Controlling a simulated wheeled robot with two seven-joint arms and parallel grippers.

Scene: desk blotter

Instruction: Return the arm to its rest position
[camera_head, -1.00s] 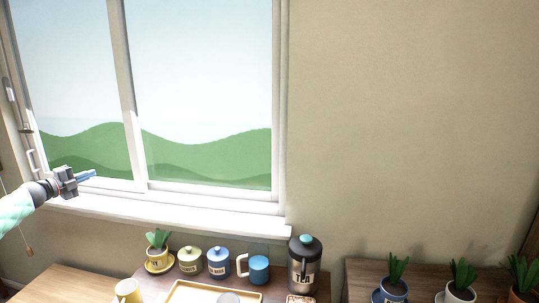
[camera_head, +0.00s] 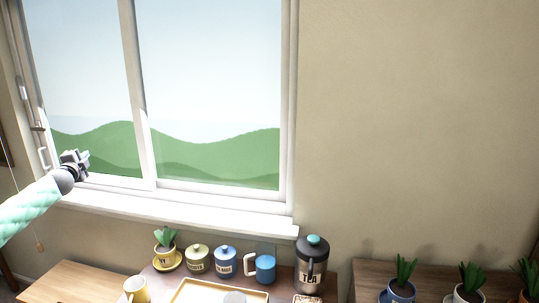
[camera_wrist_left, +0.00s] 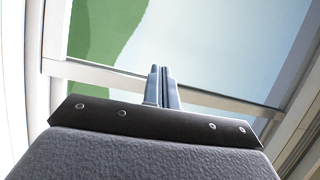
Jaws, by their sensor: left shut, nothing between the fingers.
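My left gripper (camera_head: 82,158) is raised in front of the lower left part of the window (camera_head: 205,100), at the left of the head view. Its arm, in a mint sleeve, comes in from the left edge. In the left wrist view the two fingers (camera_wrist_left: 162,86) are together with nothing between them. The window frame and green hills show behind them there. My right gripper is in neither view.
Below the sill (camera_head: 180,213) stand a potted plant (camera_head: 165,240), two small jars, a blue mug (camera_head: 265,268) and a tea canister (camera_head: 311,268). A yellow mug (camera_head: 136,290) and a tray (camera_head: 190,289) are nearer. More potted plants stand at right. The wall (camera_head: 420,120) is bare.

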